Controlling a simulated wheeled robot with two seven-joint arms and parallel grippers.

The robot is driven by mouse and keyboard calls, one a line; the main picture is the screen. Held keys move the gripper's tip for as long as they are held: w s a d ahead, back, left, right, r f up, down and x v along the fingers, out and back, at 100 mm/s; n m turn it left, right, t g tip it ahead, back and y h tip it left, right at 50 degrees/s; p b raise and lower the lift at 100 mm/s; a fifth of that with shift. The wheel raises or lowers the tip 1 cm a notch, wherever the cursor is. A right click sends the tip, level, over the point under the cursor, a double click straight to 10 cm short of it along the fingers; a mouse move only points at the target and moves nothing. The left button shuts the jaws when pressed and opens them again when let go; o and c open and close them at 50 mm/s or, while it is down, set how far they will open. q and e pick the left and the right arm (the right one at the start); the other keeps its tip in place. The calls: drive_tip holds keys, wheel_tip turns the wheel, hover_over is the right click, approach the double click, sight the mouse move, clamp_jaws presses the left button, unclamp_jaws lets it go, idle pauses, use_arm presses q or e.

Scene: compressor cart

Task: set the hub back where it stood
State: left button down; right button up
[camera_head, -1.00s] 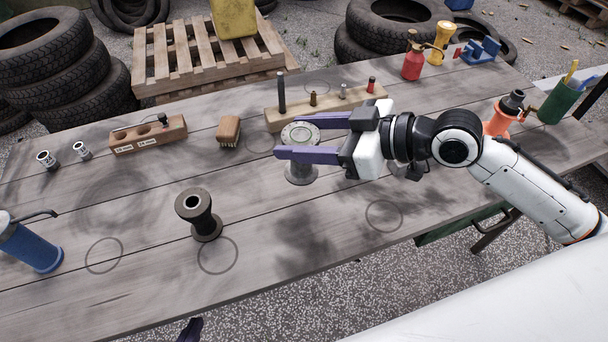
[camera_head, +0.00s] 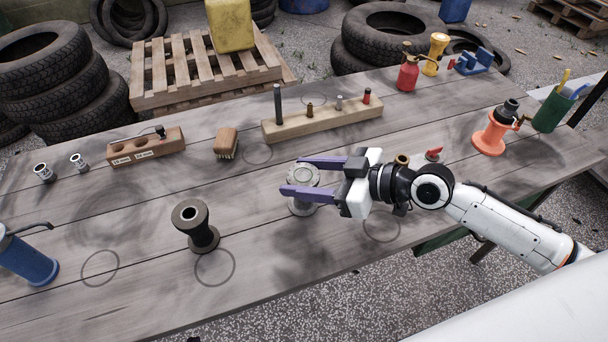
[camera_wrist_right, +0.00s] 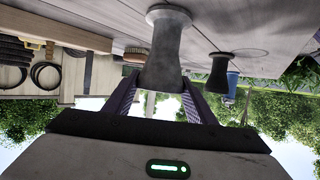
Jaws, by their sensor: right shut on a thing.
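My right gripper (camera_head: 292,177) is shut on a grey spool-shaped hub (camera_head: 303,173), with one purple finger on each side just below its top flange. The hub is upright over the middle of the table. In the right wrist view the hub (camera_wrist_right: 165,55) stands between the fingers, its far flange close to the table top; I cannot tell whether it touches. A dark hub (camera_head: 195,228) stands upright on the table to the left. My left gripper is not in view.
Empty ring outlines mark the table: one (camera_head: 381,228) right of the held hub, others at front left and behind. A wooden peg block (camera_head: 290,127) lies behind. An orange jack (camera_head: 490,137) stands at right. A blue cylinder (camera_head: 28,258) stands at far left.

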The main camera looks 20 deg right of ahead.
drive_tip(key=shift+f, duration=0.1)
drive_tip(key=o, duration=1.5)
drive_tip(key=shift+r, duration=0.25)
drive_tip(key=b+v, duration=0.1)
drive_tip(key=v, duration=1.1)
